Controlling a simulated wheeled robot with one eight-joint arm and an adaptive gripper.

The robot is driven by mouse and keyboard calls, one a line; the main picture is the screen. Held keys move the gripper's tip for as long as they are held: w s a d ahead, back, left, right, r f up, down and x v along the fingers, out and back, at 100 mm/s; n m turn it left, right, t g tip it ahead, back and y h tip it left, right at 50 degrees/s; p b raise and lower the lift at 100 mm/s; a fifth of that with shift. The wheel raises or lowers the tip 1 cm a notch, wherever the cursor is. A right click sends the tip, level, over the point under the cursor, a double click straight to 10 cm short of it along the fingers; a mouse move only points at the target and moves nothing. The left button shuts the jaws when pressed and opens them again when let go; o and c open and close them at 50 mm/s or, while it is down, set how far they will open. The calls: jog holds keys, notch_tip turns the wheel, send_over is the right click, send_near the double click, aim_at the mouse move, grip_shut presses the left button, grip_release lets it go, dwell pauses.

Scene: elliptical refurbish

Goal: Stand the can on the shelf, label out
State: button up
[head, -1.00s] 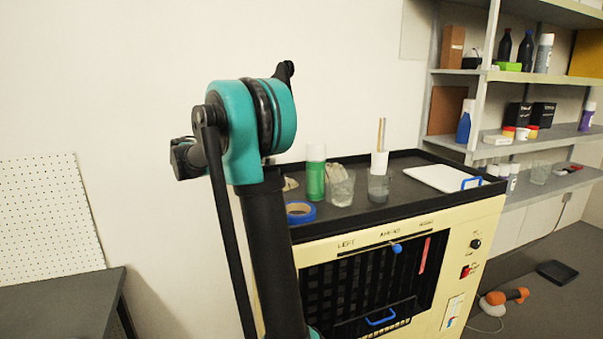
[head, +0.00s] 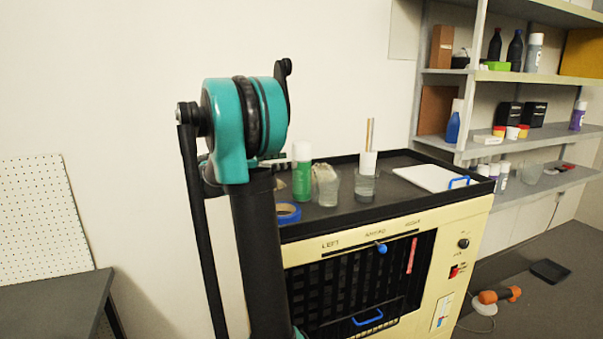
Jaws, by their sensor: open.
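A green can with a white cap (head: 302,178) stands upright on the dark top of a cream machine (head: 445,238), just right of my arm. I cannot tell which way its label faces. The grey shelf unit (head: 480,145) stands at the right, with bottles and cans on several boards. A blue bottle or can with a white cap (head: 453,122) and a purple can (head: 578,116) stand on the middle board, and a grey can (head: 534,54) on the upper one. My teal and black arm fills the centre-left. I cannot make out my gripper; the arm hides what is behind it.
Glass jars (head: 327,186) and a beaker with sticks (head: 366,180) stand near the green can. Blue tape (head: 287,212) lies in front. A white board (head: 430,177) lies at the top's right. An orange tool (head: 498,296) lies on the floor. A dark table (head: 55,300) is at left.

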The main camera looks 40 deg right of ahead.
aim_at(302, 160)
jog(key=shift+f+x, duration=0.15)
jog(key=shift+x, duration=0.85)
jog(key=shift+f+x, duration=0.15)
jog(key=shift+x, duration=0.85)
jog(key=shift+f+x, duration=0.2)
jog(key=shift+x, duration=0.75)
jog(key=c, duration=1.8)
jog(key=shift+w, duration=0.1)
jog(key=shift+c, duration=0.2)
jog(key=shift+r, duration=0.15)
